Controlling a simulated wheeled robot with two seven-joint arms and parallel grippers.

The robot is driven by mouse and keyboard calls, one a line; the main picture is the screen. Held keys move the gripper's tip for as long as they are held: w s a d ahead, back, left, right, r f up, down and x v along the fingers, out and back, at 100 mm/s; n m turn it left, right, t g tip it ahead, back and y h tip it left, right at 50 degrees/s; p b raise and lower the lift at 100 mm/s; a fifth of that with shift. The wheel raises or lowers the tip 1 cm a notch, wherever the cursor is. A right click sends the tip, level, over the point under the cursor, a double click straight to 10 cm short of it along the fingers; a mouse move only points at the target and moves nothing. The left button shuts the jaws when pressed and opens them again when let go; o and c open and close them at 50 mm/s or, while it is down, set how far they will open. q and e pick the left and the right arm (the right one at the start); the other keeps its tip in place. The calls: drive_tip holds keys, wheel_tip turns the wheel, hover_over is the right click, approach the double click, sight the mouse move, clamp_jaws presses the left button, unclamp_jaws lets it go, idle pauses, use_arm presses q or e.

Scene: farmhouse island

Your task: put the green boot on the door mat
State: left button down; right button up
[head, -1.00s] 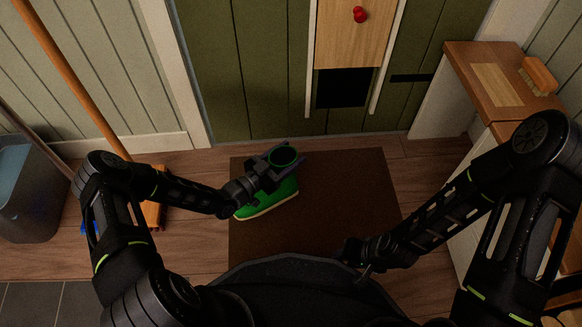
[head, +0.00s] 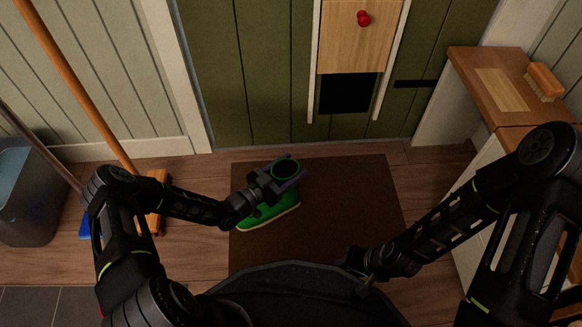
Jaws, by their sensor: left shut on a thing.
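The green boot (head: 272,215) is upright over the left part of the brown door mat (head: 345,205), its toe pointing to the lower left in the head view. My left gripper (head: 284,177) is shut on the boot's shaft near its dark opening. I cannot tell whether the sole touches the mat. My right gripper (head: 358,266) is low over the mat's front right part, away from the boot. Its fingers are too dark to tell if they are open.
A green door (head: 255,70) with a wooden flap panel (head: 355,45) and red knob stands behind the mat. A wooden bench (head: 480,85) with a brush (head: 544,80) is at the right. A grey bin (head: 30,205) and an orange broom (head: 75,85) are at the left.

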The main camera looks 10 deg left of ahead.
sight(274, 179)
use_arm(q)
drive_tip(key=shift+c, duration=2.2)
unclamp_jaws()
drive_tip(key=shift+r, duration=0.1)
drive_tip(key=shift+s+a+r, duration=0.1)
drive_tip(key=shift+s, duration=0.05)
drive_tip(key=p+v, duration=0.3)
drive_tip(key=v, duration=0.7)
drive_tip(key=shift+s+a+p, duration=0.1)
drive_tip(key=shift+p, duration=0.3)
drive_tip(key=shift+s+a, duration=0.4)
drive_tip(key=shift+s, duration=0.15)
